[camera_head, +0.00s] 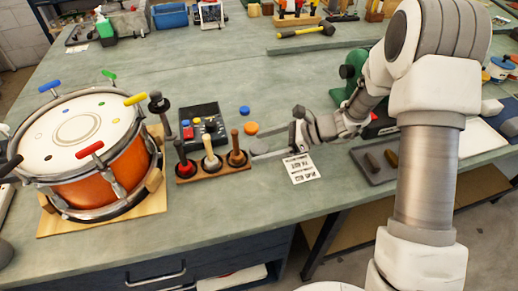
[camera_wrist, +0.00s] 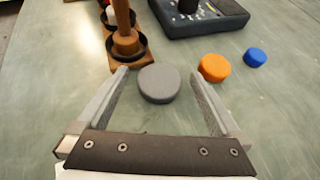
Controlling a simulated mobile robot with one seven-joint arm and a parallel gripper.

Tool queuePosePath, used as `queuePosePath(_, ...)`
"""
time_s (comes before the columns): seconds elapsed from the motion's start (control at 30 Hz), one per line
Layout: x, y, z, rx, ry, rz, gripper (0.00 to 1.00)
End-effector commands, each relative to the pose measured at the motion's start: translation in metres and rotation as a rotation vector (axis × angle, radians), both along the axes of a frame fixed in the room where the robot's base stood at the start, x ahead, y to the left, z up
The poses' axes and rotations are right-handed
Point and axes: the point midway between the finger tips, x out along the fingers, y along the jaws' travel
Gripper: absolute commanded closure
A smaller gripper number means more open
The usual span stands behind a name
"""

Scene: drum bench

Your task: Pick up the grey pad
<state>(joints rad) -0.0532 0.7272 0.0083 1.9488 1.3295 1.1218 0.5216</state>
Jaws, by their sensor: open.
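The grey pad (camera_wrist: 159,84) is a short round disc lying flat on the bench. In the wrist view it sits between the fingertips of my gripper (camera_wrist: 158,80), with a gap showing on each side. My gripper is open and empty. In the head view the grey pad (camera_head: 260,147) shows just left of my gripper (camera_head: 283,150), partly hard to make out beside the fingers. An orange pad (camera_wrist: 214,68) and a smaller blue pad (camera_wrist: 255,57) lie to its right in the wrist view.
A wooden rack (camera_head: 213,171) with several upright handled tools stands close to the left of the pad. A dark case (camera_head: 203,125) lies behind it. An orange drum (camera_head: 85,190) stands further left.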

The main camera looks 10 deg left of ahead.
Motion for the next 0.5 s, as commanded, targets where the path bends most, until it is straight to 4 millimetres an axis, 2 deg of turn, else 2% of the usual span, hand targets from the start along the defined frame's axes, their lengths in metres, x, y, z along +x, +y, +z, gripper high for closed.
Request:
queuePosePath(0.07,0.0001,-0.0002,0.0003,0.0,0.0,0.0,0.0)
queuePosePath(0.1,0.0,-0.0002,0.0003,0.0,0.0,0.0,0.04)
queuePosePath(0.5,0.0,-0.0004,0.0005,0.0,0.0,0.0,0.76)
